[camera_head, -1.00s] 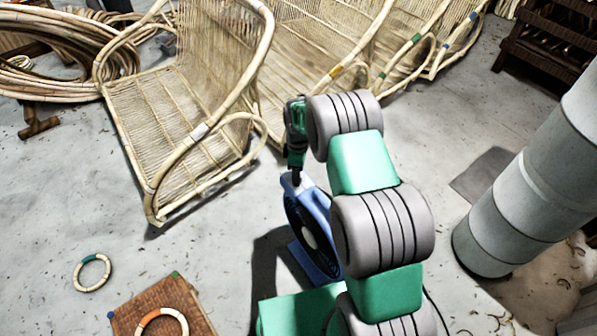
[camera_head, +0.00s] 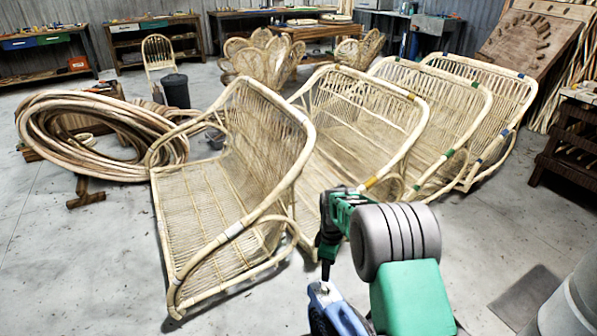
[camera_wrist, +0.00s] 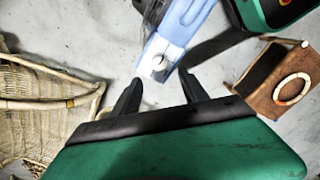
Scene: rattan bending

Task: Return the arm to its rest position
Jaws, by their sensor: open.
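My gripper (camera_wrist: 160,82) is open, with its two dark fingers apart and nothing between them in the wrist view. In the head view, the end of my green and grey arm with my gripper (camera_head: 326,268) points down at the lower middle. A blue fan (camera_head: 338,314) stands on the floor just below it, cut off by the picture's edge. In the wrist view the top of the blue fan (camera_wrist: 178,38) lies beyond the fingertips. I cannot tell how small the gap is.
A rattan seat (camera_head: 225,215) stands left of my arm, with several more behind it (camera_head: 365,120). Coiled rattan (camera_head: 95,130) lies at the left. Bare floor (camera_head: 80,270) is at lower left.

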